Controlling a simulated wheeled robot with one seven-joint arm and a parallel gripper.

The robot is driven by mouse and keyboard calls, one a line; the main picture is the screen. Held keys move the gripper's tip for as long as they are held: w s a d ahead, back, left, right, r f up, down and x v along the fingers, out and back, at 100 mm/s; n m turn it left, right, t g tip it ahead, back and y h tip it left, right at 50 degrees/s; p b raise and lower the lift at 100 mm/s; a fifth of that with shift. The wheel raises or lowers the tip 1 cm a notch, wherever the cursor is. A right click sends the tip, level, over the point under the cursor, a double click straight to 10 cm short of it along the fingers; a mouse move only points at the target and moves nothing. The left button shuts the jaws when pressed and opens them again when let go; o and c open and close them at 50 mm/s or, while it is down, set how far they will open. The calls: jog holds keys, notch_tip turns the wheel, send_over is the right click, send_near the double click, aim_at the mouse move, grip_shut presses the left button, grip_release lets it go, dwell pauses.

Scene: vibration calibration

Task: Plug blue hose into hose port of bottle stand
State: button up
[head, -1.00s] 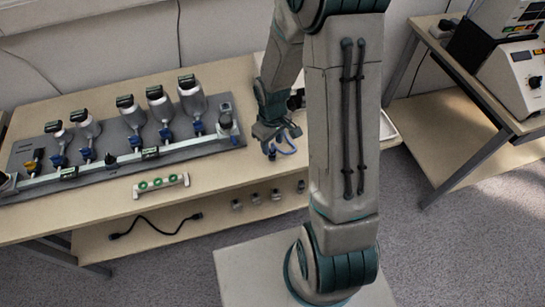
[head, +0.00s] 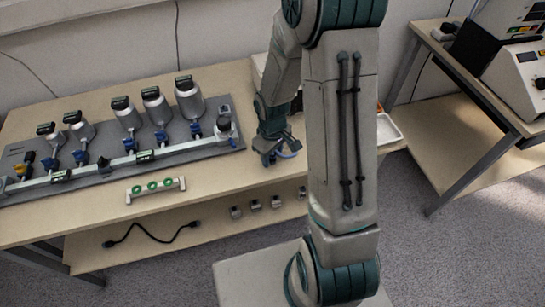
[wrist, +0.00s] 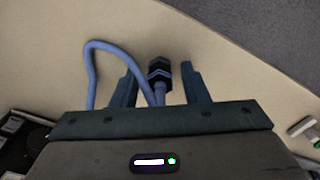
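The blue hose (wrist: 92,75) lies in a loop on the tabletop in the wrist view, and its black connector (wrist: 160,70) sits between my fingers. My gripper (wrist: 158,84) is open around the hose end, with a gap on each side of the connector. In the head view my gripper (head: 273,152) is low over the table, right of the bottle stand, and a bit of the hose (head: 289,154) shows beside it. The bottle stand (head: 100,185) is a grey board with several bottles, blue valves and a pale rail. I cannot tell which fitting is the hose port.
A small rack with green rings (head: 155,189) stands at the table's (head: 215,180) front. A white tray (head: 388,130) is on the right, partly behind my arm. A black cable (head: 150,232) and several small parts (head: 255,205) lie on the lower shelf. Another bench (head: 490,85) holds instruments.

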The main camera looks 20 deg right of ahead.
grip_shut()
jog(key=shift+r+p, duration=2)
jog(key=shift+r, duration=0.55)
jog(key=shift+w, duration=0.1)
notch_tip(320, 180, up, 4)
jog(key=p, duration=0.4)
send_over(224, 109)
jog(key=shift+w+a+r, duration=0.1)
jog(key=shift+w+r, duration=0.05)
jog(key=shift+r, duration=0.05)
jog(key=shift+f+b, duration=0.85)
jog(key=shift+b, duration=0.1)
jog(key=shift+f+b, duration=0.6)
jog(key=shift+f, duration=0.3)
jog(key=shift+s+f+b, duration=0.2)
jog(key=shift+f+b, duration=0.8)
jog(key=shift+b, duration=0.1)
